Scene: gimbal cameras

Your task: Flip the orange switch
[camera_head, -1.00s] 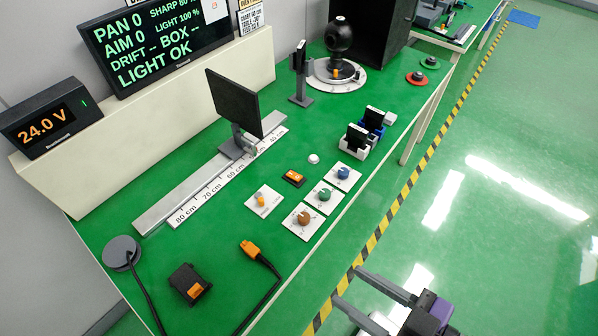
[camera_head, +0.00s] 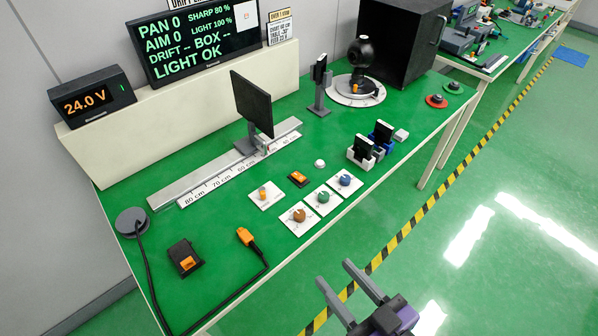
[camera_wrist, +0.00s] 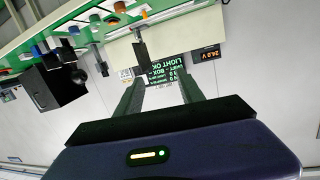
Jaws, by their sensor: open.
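A small black switch with an orange rocker (camera_head: 298,178) lies on the green bench top, behind the row of dial plates. A black box with an orange part (camera_head: 186,258) sits at the bench's near left. I cannot tell which way the rocker is tipped. My gripper (camera_head: 336,274) is open and empty, over the floor to the right of the bench's front edge, apart from all of these. In the wrist view my gripper (camera_wrist: 160,78) points toward the upside-down bench and display.
Plates with brown (camera_head: 299,215), green (camera_head: 323,197) and blue (camera_head: 345,181) dials line the front edge. An orange plug (camera_head: 245,236) with a black cable lies at the near left. A dark upright panel (camera_head: 252,104) stands on the ruler rail. Floor beside the bench is clear.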

